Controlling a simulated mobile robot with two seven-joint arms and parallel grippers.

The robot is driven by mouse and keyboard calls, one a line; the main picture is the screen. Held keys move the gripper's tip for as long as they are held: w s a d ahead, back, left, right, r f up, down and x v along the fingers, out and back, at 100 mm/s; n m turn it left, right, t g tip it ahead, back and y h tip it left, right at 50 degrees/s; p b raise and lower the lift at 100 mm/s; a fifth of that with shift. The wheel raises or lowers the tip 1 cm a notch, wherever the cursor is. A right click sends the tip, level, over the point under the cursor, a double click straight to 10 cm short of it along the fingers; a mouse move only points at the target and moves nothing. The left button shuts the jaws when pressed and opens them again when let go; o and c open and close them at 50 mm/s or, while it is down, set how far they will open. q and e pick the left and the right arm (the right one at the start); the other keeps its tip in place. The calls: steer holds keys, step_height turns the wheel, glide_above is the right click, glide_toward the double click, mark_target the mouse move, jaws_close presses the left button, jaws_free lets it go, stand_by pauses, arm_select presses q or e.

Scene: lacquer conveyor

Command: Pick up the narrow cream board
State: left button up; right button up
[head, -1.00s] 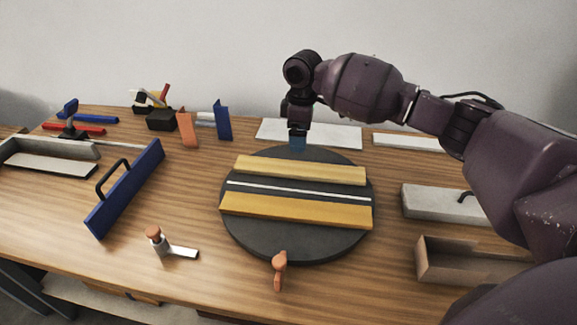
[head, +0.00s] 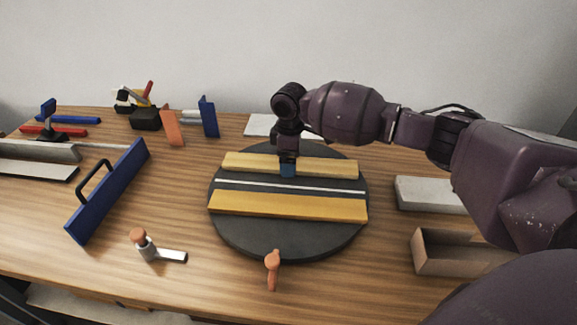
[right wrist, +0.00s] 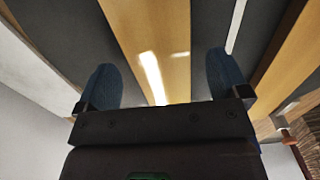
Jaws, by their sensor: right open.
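The narrow cream board (head: 325,167) looks pale yellow and lies across the back part of a round dark turntable (head: 290,244). My right gripper (head: 288,172) is over this board, left of its middle, pointing down. In the right wrist view the open blue fingers (right wrist: 163,78) are on either side of the cream board (right wrist: 150,35), with nothing held. I cannot tell whether the fingertips are beside its edges or still above it. My left gripper is not in view.
A thin white strip (head: 315,189) and a wider golden board (head: 290,206) lie in front on the turntable. A blue handled float (head: 110,196) stands left. An orange-handled tool (head: 272,270) is at the front. A grey block (head: 425,194) and an open box (head: 450,258) are right.

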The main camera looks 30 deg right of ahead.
steer(key=shift+f, duration=0.6)
steer(key=shift+r, duration=0.1)
steer(key=shift+c, duration=0.2)
steer(key=c, duration=1.1)
